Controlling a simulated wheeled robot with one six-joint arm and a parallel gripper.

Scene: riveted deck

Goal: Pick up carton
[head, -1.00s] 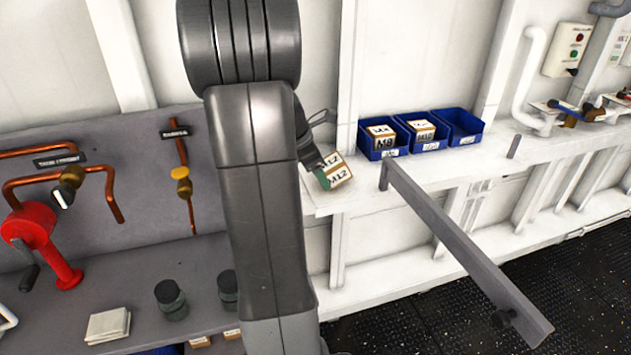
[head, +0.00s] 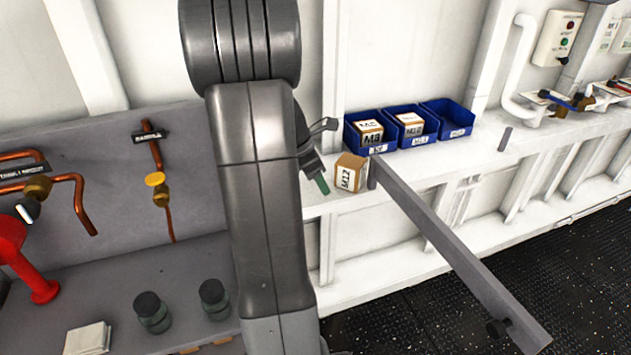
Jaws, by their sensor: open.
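A small brown carton (head: 351,172) with a white label reading M12, its text running sideways, rests on the white shelf. It is just left of the post of a grey bar. My gripper (head: 328,155) is open and empty, just left of this carton. One finger shows higher up and the green-tipped finger lower down, near the carton's left side. Whether a fingertip touches the carton I cannot tell. My arm hides part of the gripper. Two more cartons, labelled M8 (head: 371,134) and seemingly M10 (head: 411,127), sit in blue bins.
Three blue bins (head: 458,131) stand in a row on the shelf (head: 430,163); the right one looks empty. A grey bar (head: 450,243) juts out from the shelf toward the front right. A grey workbench with dark jars (head: 153,312) and copper pipes is at left.

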